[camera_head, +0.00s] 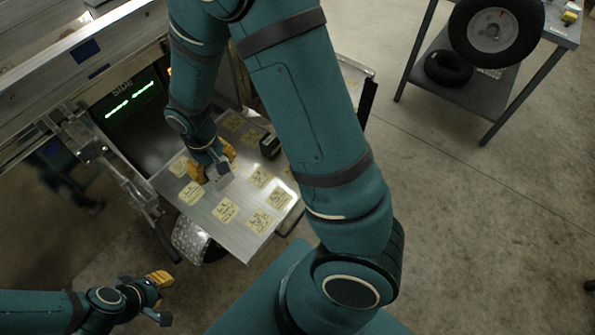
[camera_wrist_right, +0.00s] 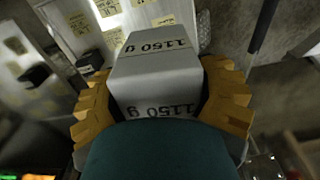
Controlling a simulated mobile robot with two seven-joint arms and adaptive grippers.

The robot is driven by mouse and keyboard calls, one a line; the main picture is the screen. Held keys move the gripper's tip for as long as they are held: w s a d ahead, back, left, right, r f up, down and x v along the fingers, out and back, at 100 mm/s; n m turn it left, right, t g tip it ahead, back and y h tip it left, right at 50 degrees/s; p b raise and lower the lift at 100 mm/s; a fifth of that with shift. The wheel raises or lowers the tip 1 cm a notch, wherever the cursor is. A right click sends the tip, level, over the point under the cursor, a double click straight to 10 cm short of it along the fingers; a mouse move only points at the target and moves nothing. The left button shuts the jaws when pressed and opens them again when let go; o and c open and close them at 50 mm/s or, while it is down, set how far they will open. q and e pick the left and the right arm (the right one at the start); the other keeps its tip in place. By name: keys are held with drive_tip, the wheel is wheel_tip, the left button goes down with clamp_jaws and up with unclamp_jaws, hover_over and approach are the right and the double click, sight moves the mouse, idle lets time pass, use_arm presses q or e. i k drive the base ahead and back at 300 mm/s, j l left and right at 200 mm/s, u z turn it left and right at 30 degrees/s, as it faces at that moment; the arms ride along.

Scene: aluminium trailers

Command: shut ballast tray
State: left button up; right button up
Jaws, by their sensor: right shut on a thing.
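The ballast tray (camera_head: 235,240) is a flat metal plate with several yellow printed labels, sticking out from below the trailer's side in the head view. My right gripper (camera_head: 212,168) is over the tray, shut on a grey block (camera_head: 220,180). The wrist view shows this block (camera_wrist_right: 155,75) marked "1150 g" between the yellow fingers (camera_wrist_right: 160,105). I cannot tell whether the block touches the tray. A small dark block (camera_head: 270,146) stands on the tray to the right. My left gripper (camera_head: 160,285) is at the lower left, away from the tray; its finger gap is unclear.
A dark panel with a green lit display (camera_head: 131,104) is at the tray's left. A metal latch arm (camera_head: 145,205) hangs by the tray's left edge. A grey stand (camera_head: 470,90) with tyres is at the upper right. The concrete floor at right is clear.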

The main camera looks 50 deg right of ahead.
sight(243, 217)
drive_tip(key=z, duration=1.05)
drive_tip(key=i+l+u, duration=0.1)
drive_tip(key=i+u, duration=0.4)
drive_tip(key=k, duration=0.1)
